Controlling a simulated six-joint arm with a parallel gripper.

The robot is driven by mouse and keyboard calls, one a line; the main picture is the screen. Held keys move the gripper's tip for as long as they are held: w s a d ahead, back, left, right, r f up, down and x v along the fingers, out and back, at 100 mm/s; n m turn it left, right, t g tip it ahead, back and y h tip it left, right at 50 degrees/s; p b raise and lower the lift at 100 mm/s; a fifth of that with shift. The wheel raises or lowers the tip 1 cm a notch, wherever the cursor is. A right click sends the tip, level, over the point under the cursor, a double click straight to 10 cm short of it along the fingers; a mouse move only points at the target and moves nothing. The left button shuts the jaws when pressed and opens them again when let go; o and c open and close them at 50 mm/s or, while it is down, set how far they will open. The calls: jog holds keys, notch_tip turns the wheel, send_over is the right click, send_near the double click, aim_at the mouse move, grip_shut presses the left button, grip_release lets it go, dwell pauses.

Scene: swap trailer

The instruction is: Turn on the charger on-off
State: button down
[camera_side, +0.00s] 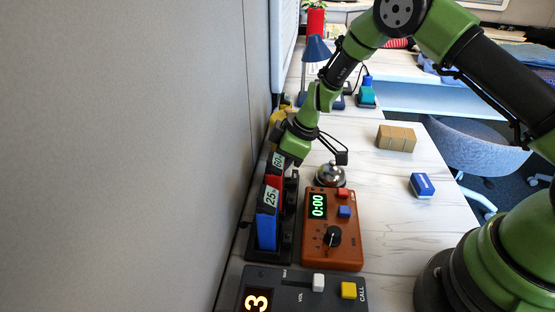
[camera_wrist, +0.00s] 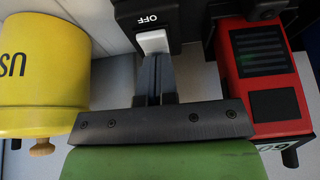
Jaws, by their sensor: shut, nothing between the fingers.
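The black charger (camera_side: 286,249) stands along the wall in the side view. It holds a blue battery (camera_side: 266,227) marked 25% and a red battery (camera_side: 273,186). In the wrist view a white rocker switch (camera_wrist: 152,40) sits on a black housing (camera_wrist: 146,10) with the word OFF above it. My gripper (camera_wrist: 156,68) is shut and empty. Its fingertips are at the lower edge of the switch; I cannot tell if they touch it. In the side view my fingertips are hidden around the charger's far end. The red battery (camera_wrist: 270,104) also shows right of my fingers.
In the side view, an orange timer (camera_side: 345,255) reading 0:00, a silver bell (camera_side: 330,175) and a dark call panel (camera_side: 300,297) are near the charger.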

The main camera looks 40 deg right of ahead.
jog(key=shift+s+d, duration=0.3)
jog(key=shift+d+r, duration=0.1)
jog(key=shift+r, duration=0.45)
jog(key=v, duration=1.3)
jog(key=shift+w+a+r, duration=0.25)
jog(key=shift+w+a, duration=0.25)
jog(key=shift+a, duration=0.1)
jog(key=x, duration=1.4)
jog(key=shift+s+d+f, duration=0.1)
jog(key=shift+s+d, duration=0.05)
jog(key=shift+d, duration=0.05)
